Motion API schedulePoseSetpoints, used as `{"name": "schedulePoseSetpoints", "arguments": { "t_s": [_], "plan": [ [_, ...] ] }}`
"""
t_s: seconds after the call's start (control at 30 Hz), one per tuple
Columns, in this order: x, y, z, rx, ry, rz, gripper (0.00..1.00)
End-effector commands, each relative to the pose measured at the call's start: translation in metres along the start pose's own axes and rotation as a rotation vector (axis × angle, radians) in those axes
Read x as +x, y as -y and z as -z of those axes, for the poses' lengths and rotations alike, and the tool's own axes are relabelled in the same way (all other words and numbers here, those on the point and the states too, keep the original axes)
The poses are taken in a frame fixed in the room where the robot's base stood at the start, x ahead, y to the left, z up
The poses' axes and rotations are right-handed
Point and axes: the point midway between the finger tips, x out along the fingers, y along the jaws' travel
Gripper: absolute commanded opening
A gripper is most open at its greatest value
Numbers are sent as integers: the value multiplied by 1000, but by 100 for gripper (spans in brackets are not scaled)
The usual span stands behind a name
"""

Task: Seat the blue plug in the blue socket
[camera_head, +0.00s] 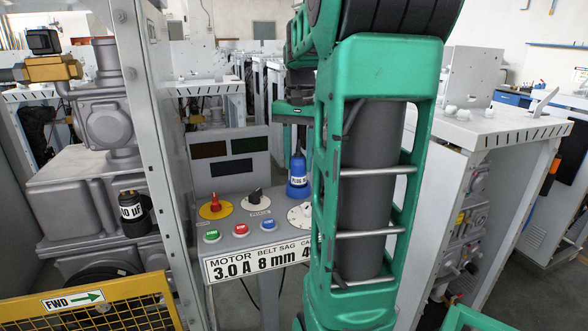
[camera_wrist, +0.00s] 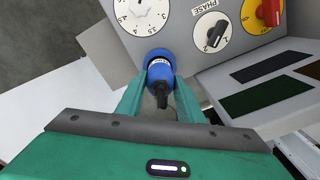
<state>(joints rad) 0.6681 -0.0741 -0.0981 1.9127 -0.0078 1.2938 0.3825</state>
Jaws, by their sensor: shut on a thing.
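The blue plug (camera_head: 298,168) has a white label band and a dark cable end. It stands upright over the blue socket (camera_head: 297,192) on the grey control panel. In the wrist view the plug (camera_wrist: 161,72) lies between the fingers of my gripper (camera_wrist: 160,88), which are shut on it. The blue ring of the socket (camera_wrist: 158,53) shows just beyond the plug's front end. The plug's lower end overlaps the socket ring, and I cannot tell how deep it sits. In the head view my green arm partly hides the gripper.
The panel also has a red-and-yellow knob (camera_head: 215,207), a black phase knob (camera_head: 255,198), a white dial (camera_head: 301,214) and several push buttons. A grey post (camera_head: 150,130) stands left of the panel. A yellow mesh guard (camera_head: 95,306) is at the lower left.

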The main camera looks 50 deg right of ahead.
Motion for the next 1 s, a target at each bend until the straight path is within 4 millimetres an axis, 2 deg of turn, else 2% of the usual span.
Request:
{"name": "schedulePoseSetpoints", "arguments": {
  "t_s": [0.1, 0.2, 0.53, 0.57, 0.6, 0.63, 1.0],
  "plan": [
    [18, 0, 0, 1, 3, -1, 8],
    [26, 0, 0, 1, 1, -1, 8],
    [28, 0, 0, 0, 0, 0, 8],
    [28, 0, 0, 0, 0, 0, 38],
    [28, 0, 0, 0, 0, 0, 48],
    [28, 0, 0, 0, 0, 0, 52],
    [24, 0, 0, 0, -1, 0, 52]
  ]
}}
